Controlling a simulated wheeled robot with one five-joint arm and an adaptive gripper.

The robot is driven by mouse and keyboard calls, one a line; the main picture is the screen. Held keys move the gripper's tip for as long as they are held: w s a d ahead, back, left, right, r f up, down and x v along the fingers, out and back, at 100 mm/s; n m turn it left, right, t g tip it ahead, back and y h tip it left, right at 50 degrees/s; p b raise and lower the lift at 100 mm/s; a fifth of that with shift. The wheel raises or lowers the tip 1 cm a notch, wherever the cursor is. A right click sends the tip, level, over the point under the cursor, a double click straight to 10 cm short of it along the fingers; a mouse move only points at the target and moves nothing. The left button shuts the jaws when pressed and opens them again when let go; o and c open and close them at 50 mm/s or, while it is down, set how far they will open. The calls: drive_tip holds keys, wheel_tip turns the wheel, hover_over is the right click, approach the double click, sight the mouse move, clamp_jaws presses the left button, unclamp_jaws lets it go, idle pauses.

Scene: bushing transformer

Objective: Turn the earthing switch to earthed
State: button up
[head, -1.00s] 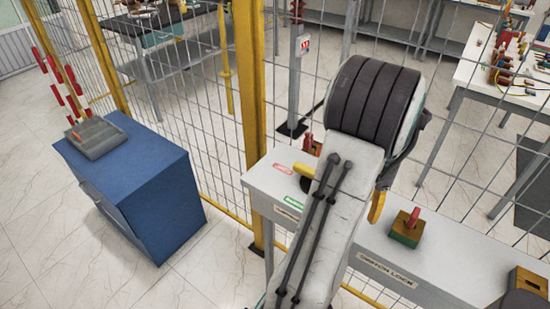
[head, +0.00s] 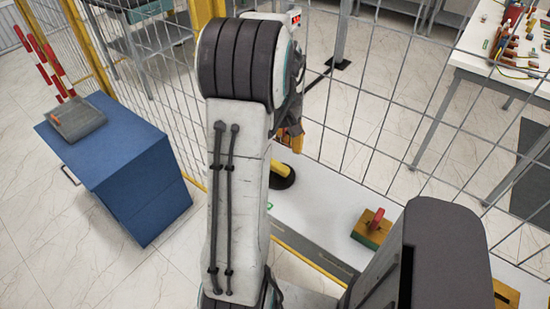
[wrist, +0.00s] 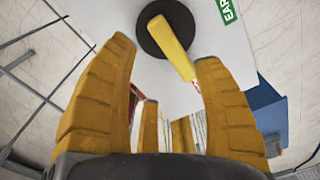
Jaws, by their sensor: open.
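The earthing switch is a yellow handle (wrist: 171,46) on a round black disc (wrist: 150,38), seen at the top of the wrist view. The handle (head: 278,168) also shows in the head view, just right of my arm, on the white bench. My gripper (wrist: 163,52) is open, its yellow fingers spread. The handle's free end lies close to the right fingertip; I cannot tell whether they touch. In the head view my gripper (head: 292,139) is partly hidden behind my arm, near the handle. A green label (wrist: 228,10) reading "EAR" is cut off beside the disc.
A red-handled switch on a wooden-and-green block (head: 366,236) stands farther right on the bench (head: 322,208). A wire mesh fence (head: 400,110) runs behind the bench.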

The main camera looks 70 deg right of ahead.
drive_tip(key=shift+a+n, duration=0.25)
drive_tip(key=shift+n, duration=0.55)
drive_tip(key=shift+f+n, duration=0.1)
drive_tip(key=shift+n, duration=0.9)
drive_tip(key=shift+f, duration=3.55)
drive_tip(key=shift+o, duration=0.2)
clamp_jaws()
